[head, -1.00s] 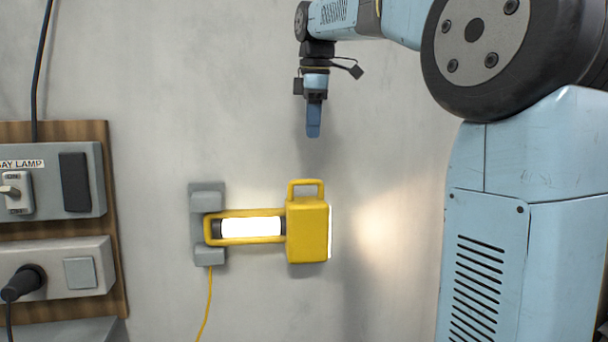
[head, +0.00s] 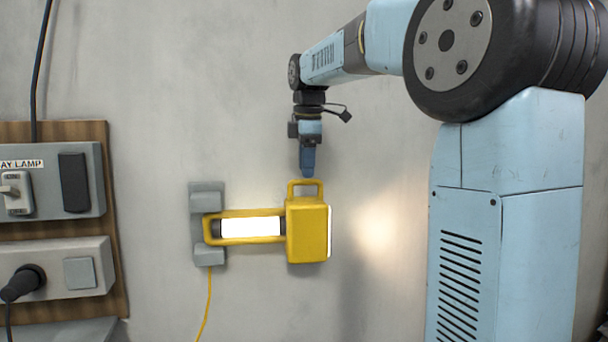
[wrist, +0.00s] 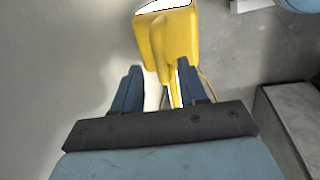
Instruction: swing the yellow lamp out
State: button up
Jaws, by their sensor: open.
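The yellow lamp (head: 308,232) is on a grey wall bracket (head: 208,196). Its arm with a lit white tube (head: 251,226) runs level to the right from the bracket, along the wall. A yellow loop handle (head: 305,183) stands on top of the lamp's head. My gripper (head: 308,172) points down just above this handle in the head view. In the wrist view my gripper (wrist: 160,82) is open, its two blue fingers apart, with the yellow lamp (wrist: 168,38) ahead and its handle in line with the gap. I cannot tell whether the fingers touch the handle.
A wooden board (head: 112,200) with a grey switch box (head: 92,150) and a socket box (head: 70,252) with a black plug (head: 22,284) is at the left. A yellow cable (head: 208,300) hangs below the bracket. The wall around the lamp is clear.

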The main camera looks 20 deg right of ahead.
jog(key=shift+w+f, duration=0.15)
jog(key=shift+f, duration=0.55)
jog(key=shift+w+f, duration=0.1)
jog(key=shift+f, duration=0.55)
grip_shut()
jog(key=shift+a, duration=0.15)
